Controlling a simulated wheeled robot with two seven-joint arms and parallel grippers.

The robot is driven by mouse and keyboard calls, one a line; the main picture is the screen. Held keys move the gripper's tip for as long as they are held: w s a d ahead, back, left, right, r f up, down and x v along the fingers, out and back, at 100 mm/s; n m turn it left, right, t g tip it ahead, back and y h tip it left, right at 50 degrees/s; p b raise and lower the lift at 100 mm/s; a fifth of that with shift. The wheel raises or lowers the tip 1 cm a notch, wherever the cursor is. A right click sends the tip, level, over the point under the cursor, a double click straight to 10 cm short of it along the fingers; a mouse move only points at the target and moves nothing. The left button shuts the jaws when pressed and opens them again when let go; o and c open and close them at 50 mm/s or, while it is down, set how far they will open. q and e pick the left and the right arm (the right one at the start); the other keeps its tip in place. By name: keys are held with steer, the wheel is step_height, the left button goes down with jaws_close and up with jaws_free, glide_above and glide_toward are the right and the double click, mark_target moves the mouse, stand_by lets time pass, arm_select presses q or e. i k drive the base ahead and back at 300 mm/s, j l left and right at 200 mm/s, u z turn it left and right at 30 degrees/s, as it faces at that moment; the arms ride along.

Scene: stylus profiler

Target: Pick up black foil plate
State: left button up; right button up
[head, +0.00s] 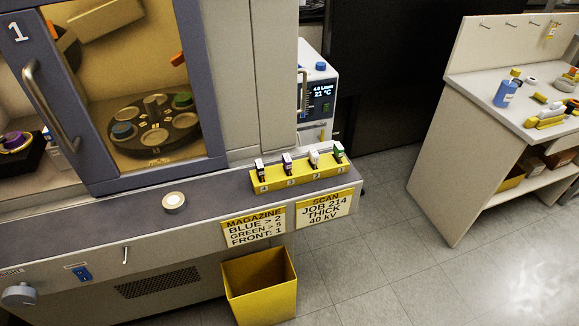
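A yellow rack (301,182) sits on the grey ledge of the machine and holds several small upright plates in a row. The leftmost plate (260,168) has a black-and-white top and dark lower part; it looks like the black foil plate, but it is too small to be sure. To its right stand a plate with a purple mark (287,162), a whitish plate (313,155) and a plate with a green mark (339,152). Neither of my grippers is in view.
The machine's glass door (135,95) with a bar handle is at the left; a carousel (153,125) shows behind it. A round pale disc (173,202) lies on the ledge. A yellow bin (260,287) stands below the signs. A workbench (490,95) is at right, with open floor between.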

mark_target(259, 168)
steer(key=l+u, duration=0.1)
steer(key=u, duration=0.25)
steer(key=i+l+u, duration=0.1)
steer(key=u, duration=0.25)
steer(key=l+u, duration=0.15)
steer(key=u, duration=0.2)
steer(key=l+u, duration=0.25)
steer(key=l, duration=0.3)
steer(key=l+u, duration=0.2)
steer(key=l, duration=0.4)
steer(key=k+l+u, duration=0.25)
steer(key=l, duration=0.75)
steer(key=k+l, duration=0.1)
steer(key=l, duration=0.45)
